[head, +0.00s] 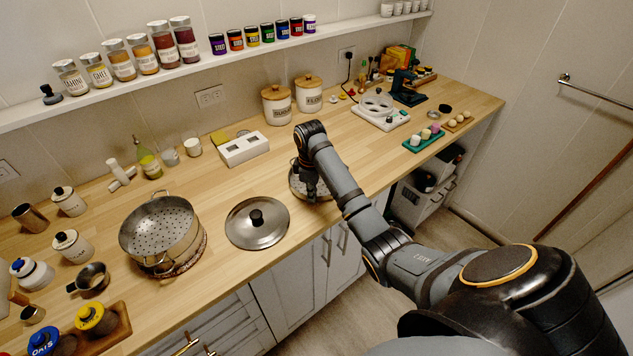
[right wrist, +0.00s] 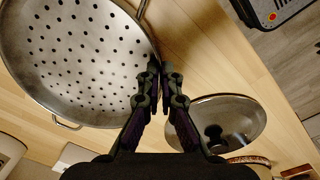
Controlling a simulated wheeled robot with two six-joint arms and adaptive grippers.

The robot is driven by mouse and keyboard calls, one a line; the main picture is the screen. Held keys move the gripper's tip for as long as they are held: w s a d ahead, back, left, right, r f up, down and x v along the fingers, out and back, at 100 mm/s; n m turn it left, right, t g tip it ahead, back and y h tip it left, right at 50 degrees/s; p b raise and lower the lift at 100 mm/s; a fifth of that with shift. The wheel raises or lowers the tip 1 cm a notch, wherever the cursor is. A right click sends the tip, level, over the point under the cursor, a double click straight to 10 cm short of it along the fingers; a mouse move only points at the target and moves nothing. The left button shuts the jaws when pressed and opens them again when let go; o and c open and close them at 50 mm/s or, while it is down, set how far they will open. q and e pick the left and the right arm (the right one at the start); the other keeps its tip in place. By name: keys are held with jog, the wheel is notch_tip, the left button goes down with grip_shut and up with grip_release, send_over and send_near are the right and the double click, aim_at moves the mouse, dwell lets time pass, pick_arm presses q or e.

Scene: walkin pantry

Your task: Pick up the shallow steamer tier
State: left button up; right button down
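The shallow steamer tier (head: 298,184) is a round perforated metal pan on the right part of the worktop, partly hidden behind my right arm. In the right wrist view the tier (right wrist: 75,55) fills the upper left, with small side handles. My right gripper (head: 312,196) points down at its near-right rim. In the wrist view the fingers (right wrist: 159,68) are close together, one on each side of the rim, shut on it. I cannot tell whether the tier is clear of the counter. My left gripper is not in view.
A steel lid (head: 257,222) with a black knob lies left of the tier. A deep perforated steamer pot (head: 160,232) stands farther left on a woven mat. Canisters (head: 277,105) and a white box (head: 243,149) stand behind. A white scale (head: 381,111) is at the right.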

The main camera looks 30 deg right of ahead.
jog(key=shift+r, duration=0.5)
notch_tip(320, 180, up, 3)
jog(key=s+a+r+p, duration=0.7)
jog(key=s+r+p, duration=0.2)
jog(key=p, duration=0.6)
jog(key=s, duration=0.2)
jog(key=shift+s+a, duration=0.3)
jog(key=shift+s, duration=0.1)
